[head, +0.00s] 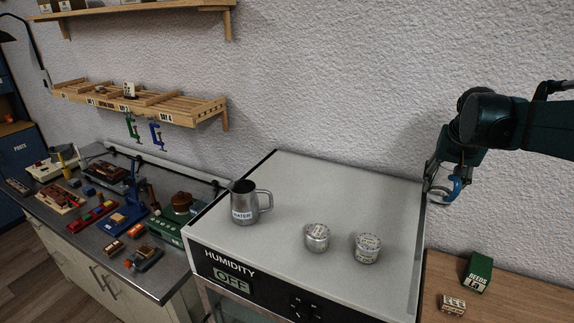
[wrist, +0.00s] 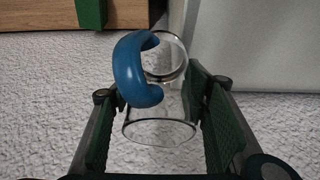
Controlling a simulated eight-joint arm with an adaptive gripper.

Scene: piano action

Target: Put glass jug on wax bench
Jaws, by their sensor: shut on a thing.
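The glass jug is clear with a thick blue handle (wrist: 128,72) and shows between my finger pads in the wrist view. My gripper (wrist: 163,95) is shut on its clear body. In the head view my gripper (head: 437,190) hangs at the right, beside the right edge of the humidity cabinet, in front of the wall. There the jug's blue handle (head: 458,187) shows, while much of the clear body is hidden or hard to make out. No readable label marks the wax bench, so I cannot tell which surface it is.
A metal WATER pitcher (head: 242,204) and two lidded jars (head: 317,237) (head: 367,247) stand on the humidity cabinet (head: 290,180). A crowded tool bench (head: 165,282) is at left. A wooden surface (head: 520,301) at lower right holds a green box (head: 477,271) and a small block (head: 453,304).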

